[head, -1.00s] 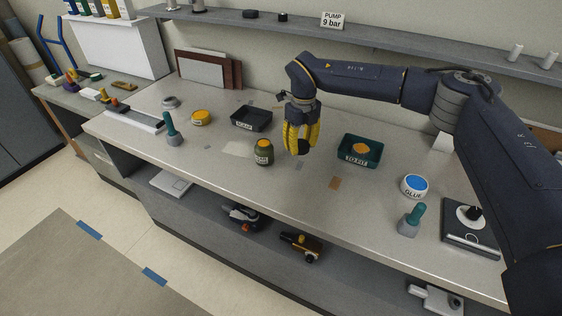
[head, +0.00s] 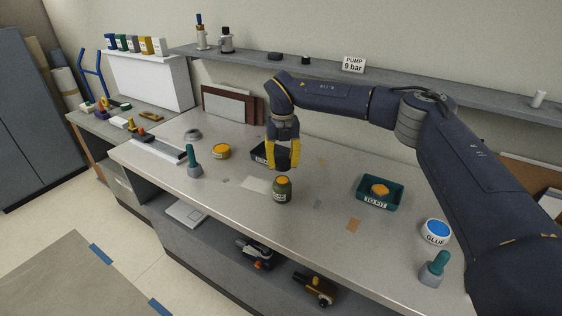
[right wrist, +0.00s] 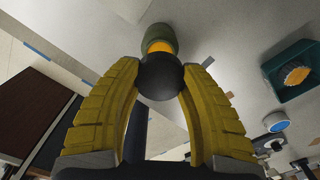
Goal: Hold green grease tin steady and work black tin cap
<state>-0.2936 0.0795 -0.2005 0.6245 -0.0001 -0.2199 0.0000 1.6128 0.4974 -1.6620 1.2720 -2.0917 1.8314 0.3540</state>
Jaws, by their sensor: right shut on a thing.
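The green grease tin (head: 282,193) stands upright on the bench and has an orange-yellow top. It also shows in the right wrist view (right wrist: 161,32), just past my fingertips. My right gripper (head: 283,160) is above the tin with its yellow fingers pointing down. It is shut on the black tin cap (right wrist: 160,77), a dark round piece between the fingertips. In the right wrist view the cap overlaps the tin's orange top; whether they touch I cannot tell. My left gripper is not in view, and nothing holds the tin.
A black tray (head: 259,153) is partly hidden behind my right gripper. A teal tray (head: 362,194) marked TO FIT holds an orange piece. A GLUE tub (head: 436,231), a yellow tin (head: 221,151) and teal-handled tools stand around.

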